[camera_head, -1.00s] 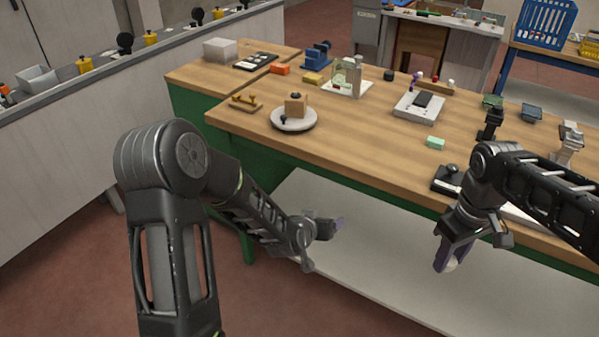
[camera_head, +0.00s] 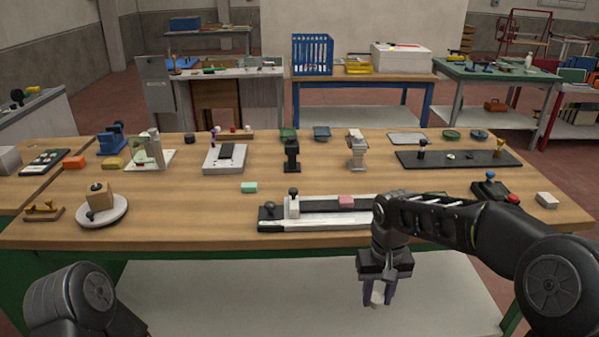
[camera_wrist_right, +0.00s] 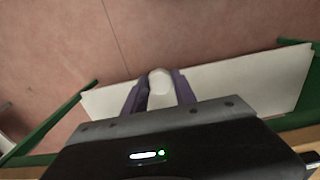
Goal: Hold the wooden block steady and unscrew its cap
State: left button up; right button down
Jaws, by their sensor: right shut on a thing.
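The wooden block (camera_head: 99,198) sits on a round white plate (camera_head: 112,217) at the left of the workbench in the head view. A small dark cap (camera_head: 96,187) is on top of the block. My right gripper (camera_head: 376,296) hangs in front of the bench's front edge, well to the right of the block. It is shut on a small white rounded object (camera_wrist_right: 160,82), seen between the two purple fingers in the right wrist view. My left gripper is out of view; only part of my left arm shows at the lower left.
A slide fixture (camera_head: 330,222) lies along the bench's front middle. A green block (camera_head: 249,187), a wooden piece with yellow knobs (camera_head: 43,211) and several devices stand around. Bare wood lies between the plate and the slide fixture.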

aim_at(99, 197)
jog(key=u, duration=0.95)
jog(key=l+u, duration=0.15)
jog(key=u, duration=0.15)
jog(key=l, duration=0.45)
jog(key=k+l, duration=0.15)
jog(key=l, duration=0.7)
jog(key=k, duration=0.05)
